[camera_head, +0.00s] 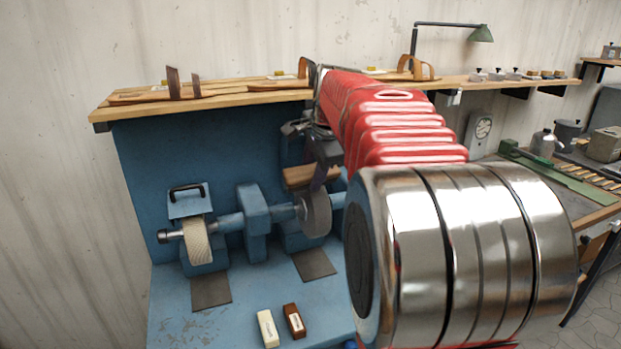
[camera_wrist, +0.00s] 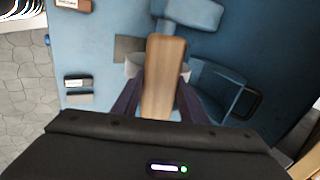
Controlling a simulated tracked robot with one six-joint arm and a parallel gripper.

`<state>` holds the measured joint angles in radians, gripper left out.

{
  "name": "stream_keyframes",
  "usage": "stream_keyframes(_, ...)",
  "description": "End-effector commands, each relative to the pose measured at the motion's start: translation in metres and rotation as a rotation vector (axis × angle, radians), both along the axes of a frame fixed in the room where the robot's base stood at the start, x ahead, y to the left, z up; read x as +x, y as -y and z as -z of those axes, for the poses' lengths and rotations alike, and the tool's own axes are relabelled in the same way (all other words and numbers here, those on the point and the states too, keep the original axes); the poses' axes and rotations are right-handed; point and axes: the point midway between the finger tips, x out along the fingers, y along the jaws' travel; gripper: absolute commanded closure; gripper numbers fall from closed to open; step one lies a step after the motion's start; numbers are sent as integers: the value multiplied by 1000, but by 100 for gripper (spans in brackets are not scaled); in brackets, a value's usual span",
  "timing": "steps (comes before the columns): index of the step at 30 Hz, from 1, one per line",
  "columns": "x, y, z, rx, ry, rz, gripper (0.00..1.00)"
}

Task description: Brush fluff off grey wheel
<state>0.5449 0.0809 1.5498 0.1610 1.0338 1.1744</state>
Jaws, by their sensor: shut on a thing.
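My gripper (camera_head: 319,172) is shut on a brush with a wooden back (camera_head: 298,177). In the wrist view, the brush (camera_wrist: 164,60) lies lengthwise between the two dark fingers. The grey wheel (camera_head: 318,214) is on the right part of the grinder's shaft, directly below the brush in the head view. Whether the brush touches the wheel I cannot tell. In the wrist view the brush covers most of what lies beneath it, with pale patches showing at both sides. The bristles are hidden, and I cannot make out any fluff on the wheel.
A cream wheel (camera_head: 197,241) with a black-handled blue hood (camera_head: 188,204) stands left on the shaft. A cream block (camera_head: 267,328) and a brown block (camera_head: 294,320) lie on the blue bench in front. A wooden shelf (camera_head: 230,95) runs above. My arm blocks the right side.

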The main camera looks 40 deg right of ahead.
Motion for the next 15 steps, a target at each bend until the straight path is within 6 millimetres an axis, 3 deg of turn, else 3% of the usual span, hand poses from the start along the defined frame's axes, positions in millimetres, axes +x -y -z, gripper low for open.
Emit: stream_keyframes(15,-4,-1,-8,0,1,0,79)
